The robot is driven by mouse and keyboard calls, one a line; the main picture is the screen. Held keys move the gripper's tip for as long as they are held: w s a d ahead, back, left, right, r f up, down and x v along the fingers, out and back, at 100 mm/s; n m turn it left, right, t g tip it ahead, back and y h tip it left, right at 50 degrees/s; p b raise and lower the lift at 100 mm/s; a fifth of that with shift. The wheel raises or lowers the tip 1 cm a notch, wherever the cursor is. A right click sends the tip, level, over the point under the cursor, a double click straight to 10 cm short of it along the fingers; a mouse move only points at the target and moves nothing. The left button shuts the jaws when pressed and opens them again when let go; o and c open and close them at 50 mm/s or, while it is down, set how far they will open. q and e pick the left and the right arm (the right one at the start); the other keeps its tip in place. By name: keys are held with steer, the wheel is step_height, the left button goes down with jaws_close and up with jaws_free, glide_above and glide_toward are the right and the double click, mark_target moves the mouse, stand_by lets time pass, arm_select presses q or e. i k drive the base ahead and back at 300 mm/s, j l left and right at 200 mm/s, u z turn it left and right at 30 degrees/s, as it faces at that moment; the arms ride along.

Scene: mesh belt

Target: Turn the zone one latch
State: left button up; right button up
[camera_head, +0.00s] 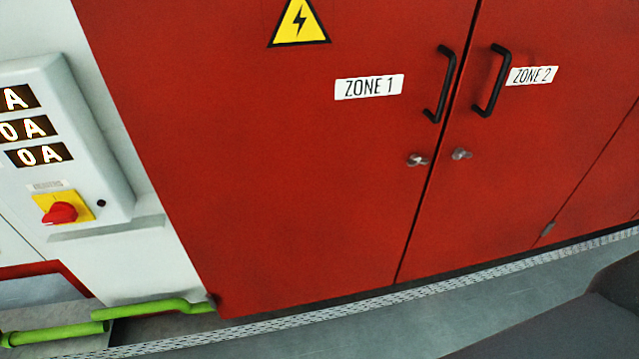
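The red Zone 1 door (290,170) fills the middle of the head view, with a white "ZONE 1" label (368,87). A black bar handle (440,84) is at its right edge. Below the handle is the small silver zone one latch (417,160), its tab pointing roughly sideways. A similar zone two latch (461,154) sits just right of the door gap, on the Zone 2 door (530,130). Both doors look closed. Neither of my grippers shows, and nothing touches the latch.
A grey panel box (90,140) with lit displays and a red rotary switch (60,213) on a yellow plate is at left. Green pipes (150,310) run low at left. A perforated metal strip (330,312) lines the floor. A dark grey shape (580,320) fills the lower right corner. The space before the doors looks clear.

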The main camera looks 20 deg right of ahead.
mark_target(414, 160)
steer(key=k+l, duration=0.25)
steer(key=l, duration=0.15)
steer(key=k+l+z, duration=0.1)
steer(key=z, duration=1.7)
